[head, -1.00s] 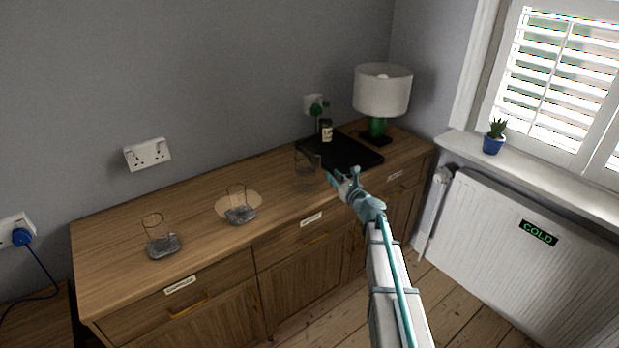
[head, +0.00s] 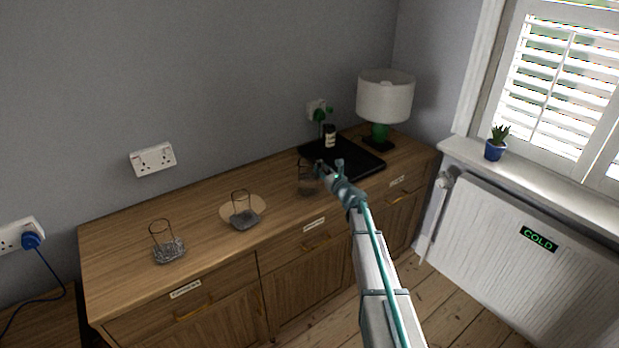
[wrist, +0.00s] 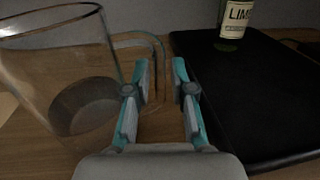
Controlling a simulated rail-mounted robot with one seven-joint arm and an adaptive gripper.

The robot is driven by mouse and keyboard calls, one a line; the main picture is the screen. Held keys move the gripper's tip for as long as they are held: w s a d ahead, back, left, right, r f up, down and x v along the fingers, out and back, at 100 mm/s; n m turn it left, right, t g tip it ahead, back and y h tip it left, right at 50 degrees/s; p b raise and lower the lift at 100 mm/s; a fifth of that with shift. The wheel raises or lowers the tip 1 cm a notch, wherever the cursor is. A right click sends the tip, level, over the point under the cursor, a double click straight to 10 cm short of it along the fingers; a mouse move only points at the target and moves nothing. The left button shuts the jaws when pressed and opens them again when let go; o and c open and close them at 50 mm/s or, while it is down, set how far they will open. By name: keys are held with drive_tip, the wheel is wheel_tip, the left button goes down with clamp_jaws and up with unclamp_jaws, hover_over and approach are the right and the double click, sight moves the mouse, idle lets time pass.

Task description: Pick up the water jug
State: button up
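The water jug (head: 306,184) is clear glass with a handle and stands upright on the sideboard, left of my gripper (head: 330,166). In the wrist view the jug (wrist: 75,75) fills the left side, with a dark patch at its base. Its handle (wrist: 159,62) reaches right, in front of the gap between my fingertips. My gripper (wrist: 160,75) is open, fingers apart. I cannot tell whether the handle is fully between the fingers; they are not closed on it.
Right of the jug lies a black tray (wrist: 265,95) with a bottle labelled "LIM" (wrist: 236,15). A lamp (head: 384,97) stands behind it. Two glass vessels stand further left, one (head: 166,245) on bare wood, one (head: 243,212) on a round mat (head: 257,205). Wood between them is clear.

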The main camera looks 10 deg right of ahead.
clamp_jaws()
drive_tip(key=shift+r, duration=0.2)
idle(0.6)
